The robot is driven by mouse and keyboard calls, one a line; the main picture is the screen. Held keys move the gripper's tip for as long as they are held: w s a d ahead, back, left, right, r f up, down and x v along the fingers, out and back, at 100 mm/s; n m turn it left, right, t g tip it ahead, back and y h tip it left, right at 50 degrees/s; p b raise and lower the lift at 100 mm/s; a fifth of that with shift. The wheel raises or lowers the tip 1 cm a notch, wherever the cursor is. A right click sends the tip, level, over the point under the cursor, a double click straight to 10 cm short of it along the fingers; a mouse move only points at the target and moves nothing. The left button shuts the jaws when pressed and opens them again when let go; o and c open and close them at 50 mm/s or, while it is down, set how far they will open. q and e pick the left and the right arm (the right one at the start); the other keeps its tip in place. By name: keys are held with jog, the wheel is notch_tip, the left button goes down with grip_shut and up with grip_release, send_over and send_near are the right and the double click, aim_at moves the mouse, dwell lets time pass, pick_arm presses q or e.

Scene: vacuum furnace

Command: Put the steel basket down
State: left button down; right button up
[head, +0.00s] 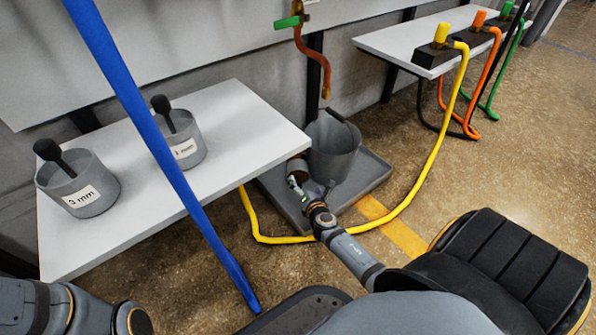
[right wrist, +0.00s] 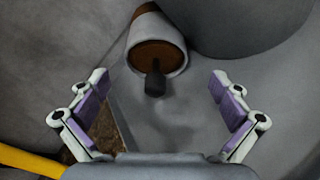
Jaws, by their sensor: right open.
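A small round container (head: 298,168) with a brown top stands in the shallow grey tray (head: 368,183) on the floor, beside a larger grey bucket (head: 340,150). I take it to be the steel basket, but its make is hard to tell. In the right wrist view, the container (right wrist: 145,30) has a pale rim, a brown inside and a dark stub handle (right wrist: 155,78). My right gripper (head: 305,190) is over the tray. In the right wrist view, its fingers (right wrist: 160,105) are spread wide, empty and apart from the container. My left gripper is out of view.
A white table (head: 240,110) holds two labelled grey pots with black-handled tools. A blue pole (head: 150,130) slants across the view. A yellow hose (head: 425,180) loops around the tray. A side table (head: 390,42) carries several hose fittings. Floor to the right is open.

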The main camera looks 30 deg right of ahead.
aim_at(300, 176)
jog(key=b+x, duration=0.2)
jog(key=x, duration=0.3)
jog(key=shift+w+a+b, duration=0.15)
jog(key=shift+b, duration=0.15)
jog(key=shift+r, duration=0.15)
jog(key=c, duration=1.3)
